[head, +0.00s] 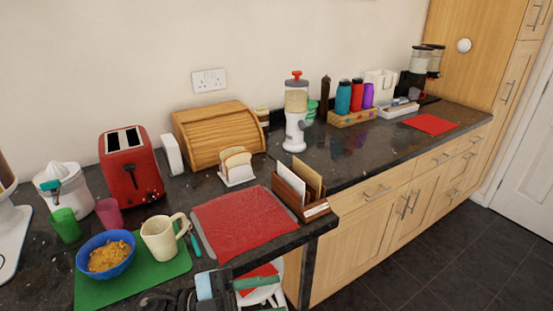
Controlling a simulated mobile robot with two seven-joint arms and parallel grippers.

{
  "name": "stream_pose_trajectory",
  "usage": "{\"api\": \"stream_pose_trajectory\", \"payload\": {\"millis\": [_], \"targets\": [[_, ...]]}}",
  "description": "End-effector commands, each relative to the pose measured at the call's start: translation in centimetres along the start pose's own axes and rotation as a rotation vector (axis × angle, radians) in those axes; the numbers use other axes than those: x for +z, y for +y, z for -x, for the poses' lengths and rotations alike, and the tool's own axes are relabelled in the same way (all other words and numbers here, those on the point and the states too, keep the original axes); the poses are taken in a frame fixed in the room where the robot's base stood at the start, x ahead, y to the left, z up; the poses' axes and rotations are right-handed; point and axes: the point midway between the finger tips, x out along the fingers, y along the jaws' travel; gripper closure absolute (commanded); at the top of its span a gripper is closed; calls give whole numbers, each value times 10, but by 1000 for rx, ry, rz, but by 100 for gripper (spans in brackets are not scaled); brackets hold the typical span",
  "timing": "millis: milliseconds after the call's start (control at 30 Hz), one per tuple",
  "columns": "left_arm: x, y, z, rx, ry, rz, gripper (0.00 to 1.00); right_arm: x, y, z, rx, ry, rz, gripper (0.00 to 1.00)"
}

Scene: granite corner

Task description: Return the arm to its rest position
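Part of a dark gripper, which I take to be my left gripper (226,287), shows at the bottom edge of the head view, in front of the counter's near edge. It is cut off by the frame. Pale blue and green parts show on it, but I cannot tell how far apart the fingers are. I see nothing clearly held. My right gripper is not in view.
A green mat (150,280) with a blue bowl (92,243) of food and a cream mug (160,240) lies close by. A red mat (245,222) and a wooden letter holder (290,185) sit near the counter edge. Floor (400,265) is clear at right.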

Motion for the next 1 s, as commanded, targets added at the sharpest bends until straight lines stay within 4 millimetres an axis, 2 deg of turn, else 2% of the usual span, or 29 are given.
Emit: {"api": "stream_pose_trajectory", "payload": {"millis": [133,200,267,367,467,600,700,800,900,1000], "targets": [[20,-3,26,-338,-83,85,67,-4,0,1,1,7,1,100],[34,0,45,-482,-156,129,67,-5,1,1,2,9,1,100],[48,7,64,-596,-233,173,67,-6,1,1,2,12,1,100],[71,29,102,-762,-387,255,67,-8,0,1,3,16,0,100],[92,64,142,-896,-568,355,67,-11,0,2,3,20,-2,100],[109,135,198,-1015,-843,516,67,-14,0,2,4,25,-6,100],[110,190,230,-1051,-1023,636,67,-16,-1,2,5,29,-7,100],[103,241,254,-1055,-1172,745,67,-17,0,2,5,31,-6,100],[94,279,268,-1045,-1277,832,67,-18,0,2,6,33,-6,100],[86,304,277,-1031,-1342,887,67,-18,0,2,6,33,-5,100]]}}
